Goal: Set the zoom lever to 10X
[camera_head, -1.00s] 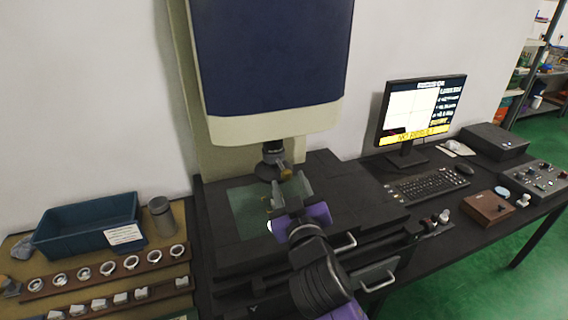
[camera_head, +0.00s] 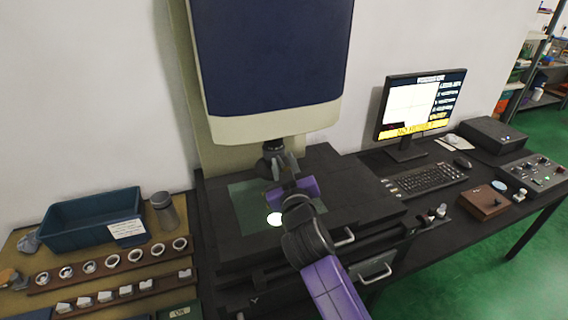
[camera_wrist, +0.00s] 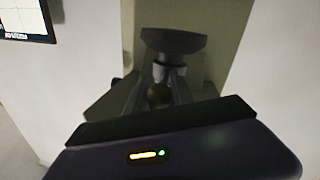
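The dark lens barrel (camera_head: 273,147) hangs under the measuring machine's cream and blue head. The barrel and its wide dark ring (camera_wrist: 173,41) show in the wrist view. A dull brass-coloured knob (camera_wrist: 158,95), seemingly the zoom lever's, shows between my fingers there. My gripper (camera_head: 282,160) is raised to the barrel, just above the glass stage. It also shows in the wrist view (camera_wrist: 169,74), one finger on each side of the knob. I cannot tell whether the fingers touch or grip it. The lever's markings are not readable, and my fingers partly hide the lever in the head view.
The glass stage (camera_head: 250,222) lies below my gripper. The machine head (camera_head: 270,60) is close above it. A monitor (camera_head: 420,105) and keyboard (camera_head: 430,180) stand to the right.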

